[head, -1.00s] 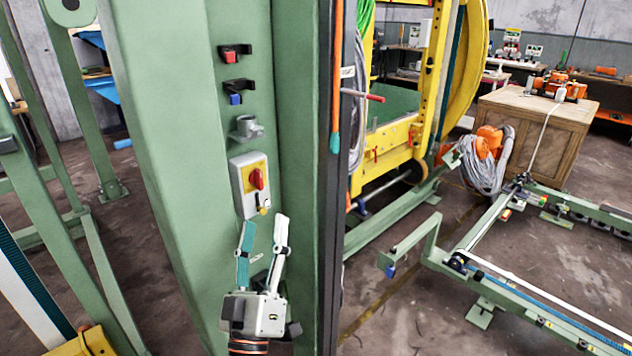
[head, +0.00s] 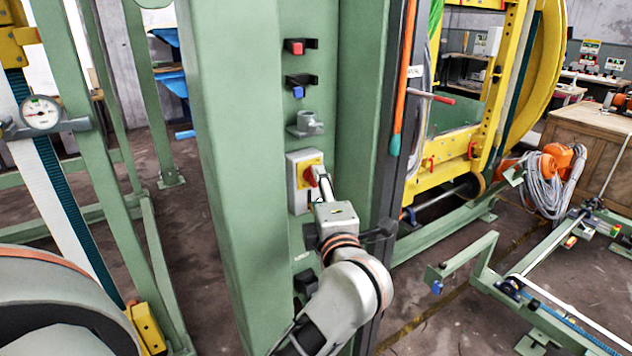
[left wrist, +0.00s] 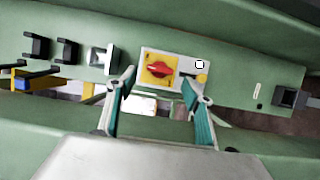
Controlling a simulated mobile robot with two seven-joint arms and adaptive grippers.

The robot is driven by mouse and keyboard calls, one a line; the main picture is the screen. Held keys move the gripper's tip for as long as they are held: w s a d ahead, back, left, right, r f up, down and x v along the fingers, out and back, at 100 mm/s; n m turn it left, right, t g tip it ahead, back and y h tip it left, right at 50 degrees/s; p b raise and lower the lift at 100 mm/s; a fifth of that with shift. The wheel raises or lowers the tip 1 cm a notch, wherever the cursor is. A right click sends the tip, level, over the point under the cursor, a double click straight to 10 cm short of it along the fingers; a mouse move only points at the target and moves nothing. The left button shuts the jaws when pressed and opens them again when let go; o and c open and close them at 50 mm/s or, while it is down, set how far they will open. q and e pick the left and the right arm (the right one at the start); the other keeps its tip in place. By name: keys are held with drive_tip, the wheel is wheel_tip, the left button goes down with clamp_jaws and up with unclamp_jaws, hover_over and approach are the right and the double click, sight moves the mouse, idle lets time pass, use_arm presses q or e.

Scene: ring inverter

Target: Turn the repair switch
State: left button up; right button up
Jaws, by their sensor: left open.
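The repair switch is a red rotary knob (head: 309,177) on a yellow plate, set in a pale grey box (head: 295,200) on the green column. My left gripper (head: 322,184) is right at the switch, and its body and fingers partly cover the box's right side. In the left wrist view the red knob (left wrist: 160,69) lies crosswise on its yellow plate. There the left gripper (left wrist: 158,80) is open, with one fingertip on each side of the knob. Whether either finger touches the knob cannot be told. My right gripper is not in view.
Above the switch box, the column (head: 235,120) carries a red button (head: 297,48), a blue button (head: 298,92) and a grey round fitting (head: 308,124). An orange and teal rod (head: 402,90) hangs to the right. Yellow machinery (head: 510,80) stands behind.

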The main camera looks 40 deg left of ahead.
use_arm(q)
drive_tip(key=x, duration=0.5)
drive_tip(key=c, duration=1.1)
